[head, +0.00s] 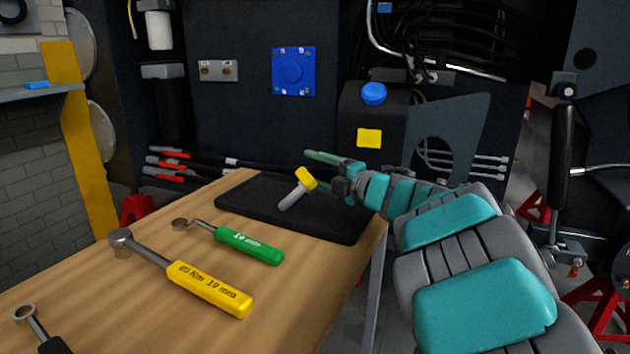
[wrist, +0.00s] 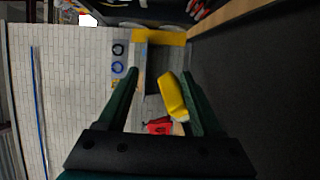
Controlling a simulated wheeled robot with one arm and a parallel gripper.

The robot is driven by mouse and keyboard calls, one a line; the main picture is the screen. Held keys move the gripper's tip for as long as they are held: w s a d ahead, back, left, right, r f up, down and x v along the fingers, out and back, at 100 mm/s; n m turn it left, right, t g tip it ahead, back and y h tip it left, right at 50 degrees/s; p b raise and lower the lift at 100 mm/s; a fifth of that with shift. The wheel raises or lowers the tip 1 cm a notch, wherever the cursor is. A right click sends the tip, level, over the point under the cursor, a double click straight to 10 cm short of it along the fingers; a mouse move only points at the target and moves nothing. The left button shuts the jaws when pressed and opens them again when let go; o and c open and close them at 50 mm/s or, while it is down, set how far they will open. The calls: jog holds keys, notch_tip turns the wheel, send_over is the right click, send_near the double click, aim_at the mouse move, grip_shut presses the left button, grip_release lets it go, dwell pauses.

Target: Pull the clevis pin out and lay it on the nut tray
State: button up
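The clevis pin (head: 293,194) has a yellow head and a pale grey shank. In the head view it is tilted over the black nut tray (head: 262,188), head up and to the right; I cannot tell whether its lower end touches the tray. My gripper (head: 312,170) is over the tray, its green fingers spread. In the wrist view the gripper (wrist: 160,73) is open, with the yellow pin head (wrist: 172,97) against or close beside the right finger and a clear gap to the left finger. The tray also fills the right side there (wrist: 270,90).
The wooden bench (head: 150,290) holds a green-handled wrench (head: 245,246), a yellow-handled torque wrench (head: 210,288) and a dark-handled wrench (head: 40,330) to the left of the tray. The dark chassis wall with a blue square plate (head: 293,71) stands behind. The tray looks otherwise empty.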

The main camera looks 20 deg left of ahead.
jog(key=shift+s+d+r, duration=0.25)
jog(key=shift+s+r, duration=0.1)
jog(key=shift+s, duration=0.25)
jog(key=s+d, duration=0.3)
jog(key=s, duration=0.3)
jog(key=s+d+r+b, duration=0.1)
jog(key=s+d, duration=0.3)
jog(key=s, duration=0.3)
jog(key=shift+r+b, duration=0.15)
jog(key=shift+b, duration=0.15)
